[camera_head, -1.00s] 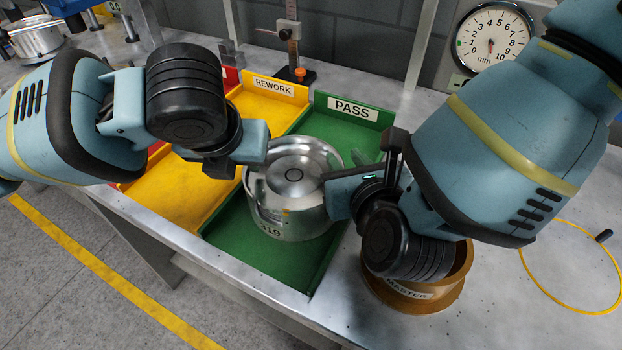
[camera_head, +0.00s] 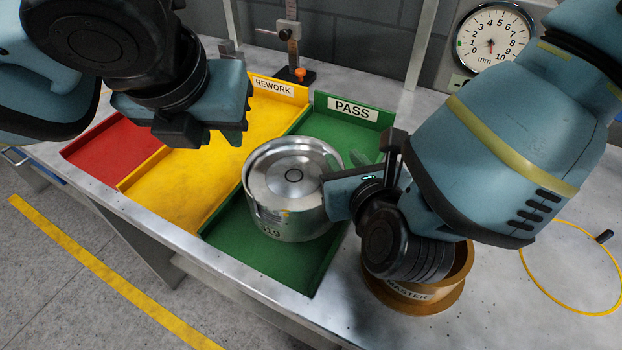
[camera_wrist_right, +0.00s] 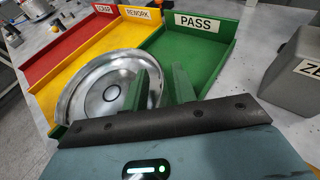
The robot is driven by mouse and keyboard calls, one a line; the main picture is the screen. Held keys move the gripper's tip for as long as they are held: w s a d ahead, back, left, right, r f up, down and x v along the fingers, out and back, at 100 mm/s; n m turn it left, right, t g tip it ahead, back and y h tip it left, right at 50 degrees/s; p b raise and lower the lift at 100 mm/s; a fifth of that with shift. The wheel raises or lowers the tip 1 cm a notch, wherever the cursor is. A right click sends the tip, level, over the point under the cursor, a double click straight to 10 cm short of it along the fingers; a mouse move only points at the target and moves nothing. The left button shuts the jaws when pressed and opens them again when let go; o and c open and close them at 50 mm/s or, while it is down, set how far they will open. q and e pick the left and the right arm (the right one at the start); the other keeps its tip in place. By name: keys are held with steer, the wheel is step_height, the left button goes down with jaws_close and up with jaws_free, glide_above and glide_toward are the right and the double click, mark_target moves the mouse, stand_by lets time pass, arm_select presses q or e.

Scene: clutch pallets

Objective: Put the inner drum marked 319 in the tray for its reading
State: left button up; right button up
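The silver inner drum (camera_head: 288,195), its marking partly readable as 319, stands upright in the green PASS tray (camera_head: 235,248); it also shows in the right wrist view (camera_wrist_right: 85,95). My left gripper (camera_head: 232,137) is above the yellow tray, up and left of the drum and apart from it. Its fingers overlap in view, so its opening is unclear. My right gripper (camera_head: 362,160) is at the drum's right rim. In the right wrist view its two fingers (camera_wrist_right: 160,88) are spread, with the drum's rim showing between them. Contact with the drum cannot be told.
The yellow REWORK tray (camera_head: 190,185) and red tray (camera_head: 105,145) lie left of the green one. A brown MASTER ring (camera_head: 420,294) stands on the bench below my right gripper. A mm dial (camera_head: 493,38) is at the back. A yellow loop (camera_head: 570,310) lies at right.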

stand_by(0.3)
step_height(320, 180, up, 10)
stand_by(0.6)
steer(key=shift+f, duration=0.1)
stand_by(0.4)
